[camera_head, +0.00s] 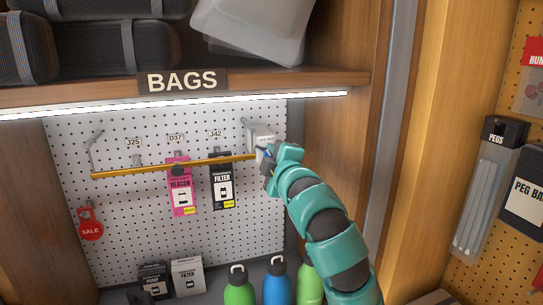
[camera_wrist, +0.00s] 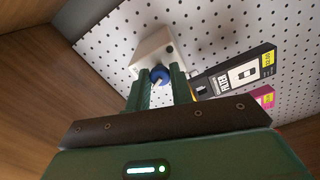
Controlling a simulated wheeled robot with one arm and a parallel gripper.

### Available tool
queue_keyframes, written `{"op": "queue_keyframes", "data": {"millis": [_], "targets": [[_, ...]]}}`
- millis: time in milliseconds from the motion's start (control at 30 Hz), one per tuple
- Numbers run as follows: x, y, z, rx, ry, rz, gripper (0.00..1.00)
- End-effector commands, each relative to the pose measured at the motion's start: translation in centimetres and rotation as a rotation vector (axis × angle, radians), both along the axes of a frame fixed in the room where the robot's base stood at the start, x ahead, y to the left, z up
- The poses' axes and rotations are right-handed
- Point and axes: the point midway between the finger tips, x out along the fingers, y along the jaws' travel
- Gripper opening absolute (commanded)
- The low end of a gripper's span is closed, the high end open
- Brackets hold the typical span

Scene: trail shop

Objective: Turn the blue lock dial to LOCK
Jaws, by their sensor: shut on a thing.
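The blue lock dial (camera_wrist: 160,74) sits on a pale lock box (camera_wrist: 153,50) on the white pegboard. A light pointer mark shows on the dial, but I cannot read any lettering near it. My gripper (camera_wrist: 161,78) has its two green fingers on either side of the dial and is shut on it. In the head view my gripper (camera_head: 268,165) is at the lock box (camera_head: 262,136), at the right end of a yellow bar (camera_head: 130,171). The dial is mostly hidden there by the gripper.
A black FILTER pack (camera_head: 222,182) and a pink BEACON pack (camera_head: 181,188) hang behind the bar, left of my gripper. A BAGS shelf (camera_head: 330,77) is above. Bottles (camera_head: 277,283) stand below. A wooden side wall (camera_head: 335,150) is close on the right.

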Motion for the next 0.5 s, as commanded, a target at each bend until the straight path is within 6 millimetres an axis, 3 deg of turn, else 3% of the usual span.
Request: {"op": "queue_keyframes", "data": {"millis": [500], "targets": [[-0.02, 0.03, 0.19, -0.275, -0.092, 0.000, 0.00]]}}
